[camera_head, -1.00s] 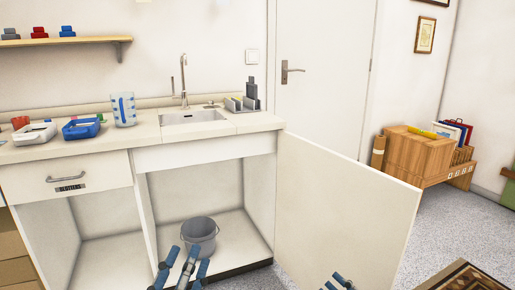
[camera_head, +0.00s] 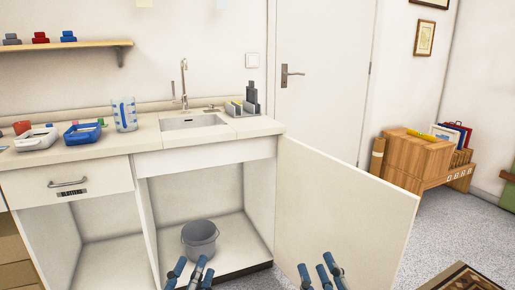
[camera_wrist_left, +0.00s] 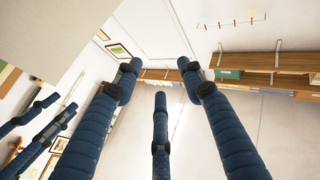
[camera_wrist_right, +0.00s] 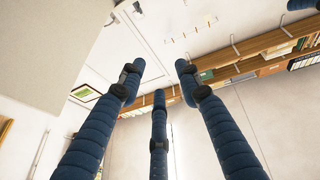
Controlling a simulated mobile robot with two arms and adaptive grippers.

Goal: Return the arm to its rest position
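My left gripper (camera_head: 194,266) is at the bottom of the head view, in front of the open cabinet. Its blue fingers are spread and empty, as the left wrist view (camera_wrist_left: 160,75) shows. My right gripper (camera_head: 318,270) is at the bottom of the head view, in front of the open cabinet door (camera_head: 343,208). Its fingers are also spread and empty in the right wrist view (camera_wrist_right: 158,80). The two grippers are apart, at about the same height. Both sets of fingers point up in the wrist views.
A grey bucket (camera_head: 200,241) stands in the open cabinet behind my left gripper. A wooden box (camera_head: 412,155) is at the right. The floor at the right is mostly clear.

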